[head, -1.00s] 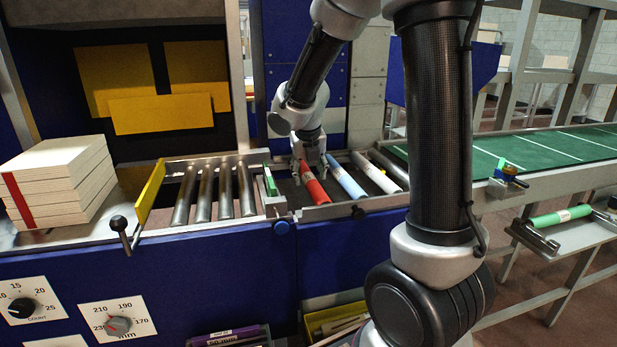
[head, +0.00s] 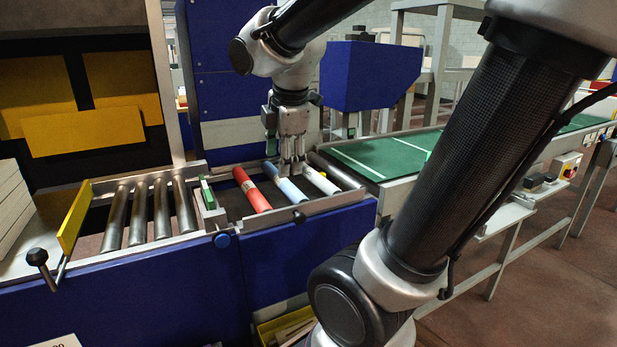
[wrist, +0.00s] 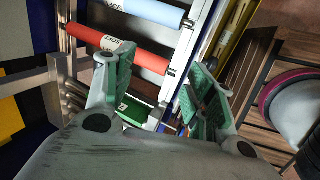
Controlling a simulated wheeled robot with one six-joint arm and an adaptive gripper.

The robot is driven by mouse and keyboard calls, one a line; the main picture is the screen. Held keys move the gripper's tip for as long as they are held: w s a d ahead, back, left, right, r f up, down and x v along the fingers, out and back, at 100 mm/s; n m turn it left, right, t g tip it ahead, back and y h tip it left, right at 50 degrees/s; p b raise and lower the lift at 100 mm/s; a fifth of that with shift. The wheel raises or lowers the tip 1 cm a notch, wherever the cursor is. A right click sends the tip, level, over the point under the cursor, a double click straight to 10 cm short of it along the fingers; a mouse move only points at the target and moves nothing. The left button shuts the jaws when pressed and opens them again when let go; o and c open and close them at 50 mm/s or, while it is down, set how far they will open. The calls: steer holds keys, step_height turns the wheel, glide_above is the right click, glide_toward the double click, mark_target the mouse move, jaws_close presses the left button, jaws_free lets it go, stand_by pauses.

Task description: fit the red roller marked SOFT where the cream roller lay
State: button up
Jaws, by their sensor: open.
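My gripper (head: 292,169) is open and empty, over the blue and white rollers in the head view. In the wrist view, its green-padded fingers (wrist: 160,88) are spread, with the red roller beyond them.
Steel rollers (head: 138,213) fill the bed to the left, beside a yellow guard (head: 73,216). Another steel roller (head: 335,170) lies at the right end, before the green conveyor belt (head: 385,157). The bed's front rail (head: 320,207) runs along the near side.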

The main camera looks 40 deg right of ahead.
steer(key=s+f+m+y, duration=0.1)
steer(key=s+m, duration=0.9)
steer(key=m, duration=0.5)
steer(key=shift+s+a+f+m, duration=0.2)
steer(key=shift+s+a+m, duration=0.15)
steer(key=shift+s+m, duration=0.05)
